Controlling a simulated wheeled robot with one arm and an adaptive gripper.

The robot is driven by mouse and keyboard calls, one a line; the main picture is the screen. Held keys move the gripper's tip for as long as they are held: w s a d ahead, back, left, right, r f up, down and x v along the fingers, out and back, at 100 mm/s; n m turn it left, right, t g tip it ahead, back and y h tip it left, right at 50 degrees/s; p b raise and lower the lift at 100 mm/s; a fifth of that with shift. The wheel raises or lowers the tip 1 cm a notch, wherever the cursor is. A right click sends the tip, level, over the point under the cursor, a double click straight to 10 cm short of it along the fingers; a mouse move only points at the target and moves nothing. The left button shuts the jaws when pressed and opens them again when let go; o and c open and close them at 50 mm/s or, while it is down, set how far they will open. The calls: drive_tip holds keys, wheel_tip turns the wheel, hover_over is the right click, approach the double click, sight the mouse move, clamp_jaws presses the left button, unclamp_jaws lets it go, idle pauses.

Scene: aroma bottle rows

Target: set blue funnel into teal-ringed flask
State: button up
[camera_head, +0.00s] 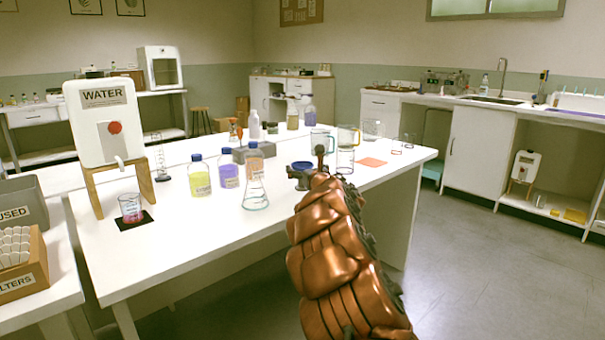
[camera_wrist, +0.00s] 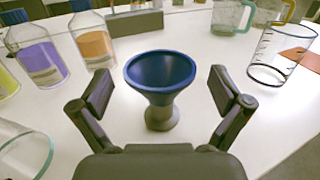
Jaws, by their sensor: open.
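The blue funnel (camera_wrist: 160,72) stands upright with its wide mouth up, on a greyish lower part (camera_wrist: 162,117), in the middle of the wrist view. It also shows in the head view (camera_head: 302,165), partly hidden by my gripper. My gripper (camera_wrist: 160,92) is open, with one finger on each side of the funnel and a gap on both sides. The clear conical flask with a teal ring (camera_head: 255,192) stands on the white table, left of my gripper in the head view. A teal-edged piece of glass (camera_wrist: 26,150) at the lower left of the wrist view appears to be this flask.
Yellow (camera_head: 200,182), purple (camera_head: 229,174) and orange (camera_head: 255,163) bottles stand left of and behind the flask. A clear beaker (camera_wrist: 281,54) and an orange mat (camera_head: 371,162) are to the right. A water dispenser (camera_head: 103,122) stands at the table's left.

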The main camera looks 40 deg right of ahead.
drive_tip(key=shift+x, duration=1.15)
drive_tip(key=c, duration=1)
